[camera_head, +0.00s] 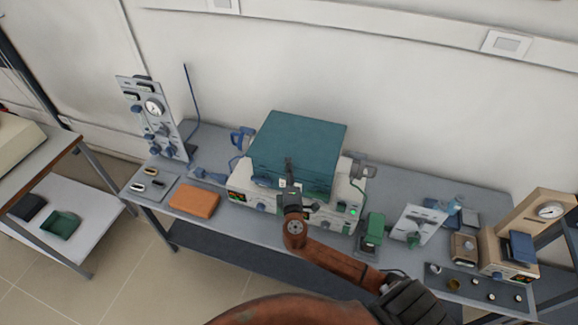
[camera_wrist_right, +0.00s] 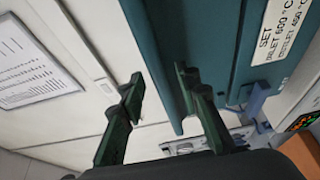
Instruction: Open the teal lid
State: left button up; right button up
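The teal lid (camera_head: 300,140) is a large box-like cover sitting on the pale furnace base (camera_head: 240,201) at the middle of the bench, and it looks down. In the right wrist view the teal lid (camera_wrist_right: 215,30) fills the upper middle, with a white label (camera_wrist_right: 283,30) on its face. My right gripper (camera_head: 289,163) is at the lid's front face in the head view. In the wrist view my right gripper (camera_wrist_right: 160,82) has its two fingers apart with nothing clasped, one finger over the teal face and the other beyond the lid's edge. Contact cannot be told. My left gripper is out of view.
An orange block (camera_head: 194,201) lies on the bench left of the furnace. A gauge panel (camera_head: 155,115) stands at the back left. A green device (camera_head: 373,232) and a white panel (camera_head: 418,224) stand to the right. A wall is behind.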

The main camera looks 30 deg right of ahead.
jog(key=shift+w+d, duration=0.2)
jog(key=shift+w, duration=0.15)
jog(key=shift+c, duration=0.2)
grip_shut()
dwell(0.4)
